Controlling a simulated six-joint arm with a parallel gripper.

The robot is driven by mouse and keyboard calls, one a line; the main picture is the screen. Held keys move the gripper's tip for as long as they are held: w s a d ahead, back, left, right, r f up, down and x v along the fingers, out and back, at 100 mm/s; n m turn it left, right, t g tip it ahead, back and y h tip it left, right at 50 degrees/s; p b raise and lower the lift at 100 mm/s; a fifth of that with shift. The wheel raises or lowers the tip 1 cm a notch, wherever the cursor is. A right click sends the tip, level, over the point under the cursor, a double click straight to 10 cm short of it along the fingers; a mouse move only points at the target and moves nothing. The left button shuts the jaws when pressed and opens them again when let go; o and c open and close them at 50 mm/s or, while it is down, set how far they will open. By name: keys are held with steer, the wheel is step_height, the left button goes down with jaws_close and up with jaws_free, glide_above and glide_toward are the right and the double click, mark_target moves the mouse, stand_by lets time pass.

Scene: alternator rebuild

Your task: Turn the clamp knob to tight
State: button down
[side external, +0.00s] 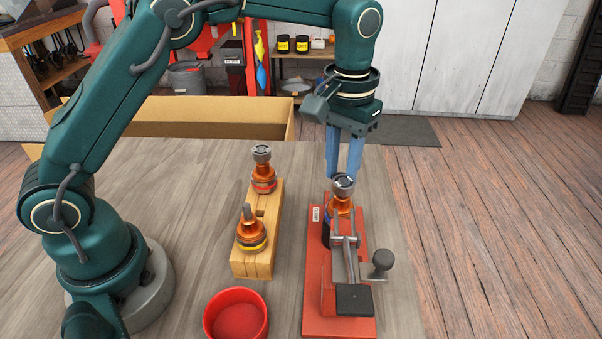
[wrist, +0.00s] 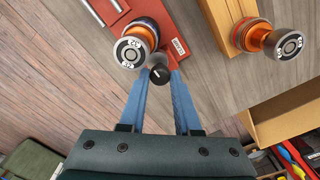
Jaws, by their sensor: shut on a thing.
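The clamp knob (wrist: 159,74) is small, round and dark with a pale pointer line, at the end of the red fixture (side external: 313,290). My gripper (side external: 341,172) reaches down behind the fixture, and in the wrist view its two blue fingers are shut on the knob, one on each side. An orange part with a grey metal top (side external: 342,186) stands upright in the fixture, just in front of the fingers. It hides the knob in the side view. Whether the pointer marks tight cannot be read.
A wooden block (side external: 263,235) left of the fixture holds two similar orange parts. A red bowl (side external: 236,314) stands at the front. A crank with a dark ball handle (side external: 383,260) sticks out right of the fixture. A cardboard box (side external: 200,118) stands behind the table.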

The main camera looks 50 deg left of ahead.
stand_by(0.4)
steer(key=c, duration=0.6)
jaws_free()
steer(key=shift+r, duration=2.55)
